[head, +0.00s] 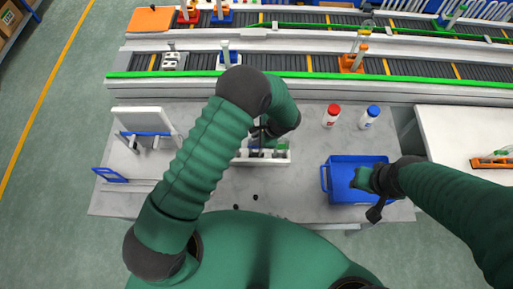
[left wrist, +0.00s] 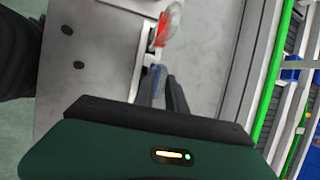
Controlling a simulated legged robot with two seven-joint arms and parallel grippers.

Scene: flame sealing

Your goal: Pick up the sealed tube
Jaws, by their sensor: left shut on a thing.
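My left gripper (head: 262,134) is over the white rack (head: 247,160) in the middle of the grey table. In the left wrist view its fingers (left wrist: 167,90) point at the rack area. It is shut on a thin thing, taken to be the sealed tube, which is mostly hidden by the fingers and arm. A red and clear item (left wrist: 162,30) shows just beyond the fingertips. My right gripper (head: 376,208) is at the right part of the blue bin (head: 340,182); its fingers are too small to read.
A red-capped bottle (head: 331,116) and a blue-capped bottle (head: 370,117) stand at the back right. A white device (head: 146,121) and a blue-framed stand (head: 111,174) are at the left. Small black pieces (head: 236,207) lie at the front. Conveyors (head: 290,63) run behind.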

